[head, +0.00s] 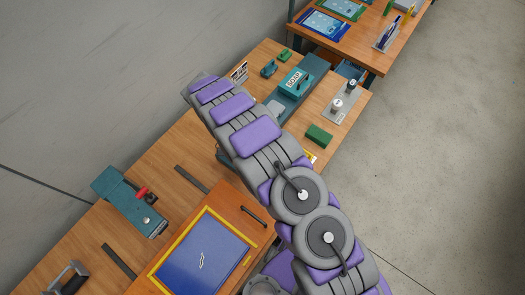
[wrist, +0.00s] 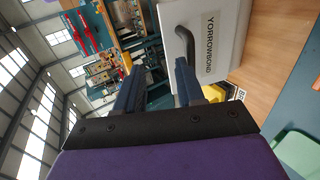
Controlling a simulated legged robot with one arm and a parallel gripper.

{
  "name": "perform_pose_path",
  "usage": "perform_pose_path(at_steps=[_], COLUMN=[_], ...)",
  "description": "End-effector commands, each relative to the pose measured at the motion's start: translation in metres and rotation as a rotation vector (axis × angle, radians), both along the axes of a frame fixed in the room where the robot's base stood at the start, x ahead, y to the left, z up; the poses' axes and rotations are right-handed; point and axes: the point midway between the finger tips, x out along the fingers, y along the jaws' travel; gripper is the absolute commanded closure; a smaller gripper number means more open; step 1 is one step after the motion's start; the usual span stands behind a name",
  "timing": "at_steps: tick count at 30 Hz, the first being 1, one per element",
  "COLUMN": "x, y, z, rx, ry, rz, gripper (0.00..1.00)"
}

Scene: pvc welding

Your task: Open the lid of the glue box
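A white box (wrist: 218,35) lettered "YORROWBOND", with a dark curved handle (wrist: 185,40), stands at the upper right of the wrist view. It appears to be the glue box, and its lid edge cannot be made out clearly. My gripper (wrist: 160,65) is open, with its two dark fingers apart and nothing seen between them. The right fingertip is close below the handle in the picture; I cannot tell whether they touch. In the head view my arm hides the gripper, and I cannot make out the white box there.
A wooden workbench (head: 170,170) runs diagonally, with a blue panel (head: 203,255), a teal tool (head: 125,200), a teal SOAP box (head: 296,81) and a green block (head: 319,135). A second bench (head: 365,45) stands beyond. Open concrete floor (head: 440,150) lies right.

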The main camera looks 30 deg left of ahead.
Motion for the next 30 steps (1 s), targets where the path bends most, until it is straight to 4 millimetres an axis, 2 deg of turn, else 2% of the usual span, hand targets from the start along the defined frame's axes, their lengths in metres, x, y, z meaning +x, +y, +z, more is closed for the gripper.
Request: perform_pose_path(at_steps=[30], x=[-0.083], y=[-0.093], z=[0.012], rx=[-0.003], ry=[0.001], rz=[-0.001], gripper=[0.62])
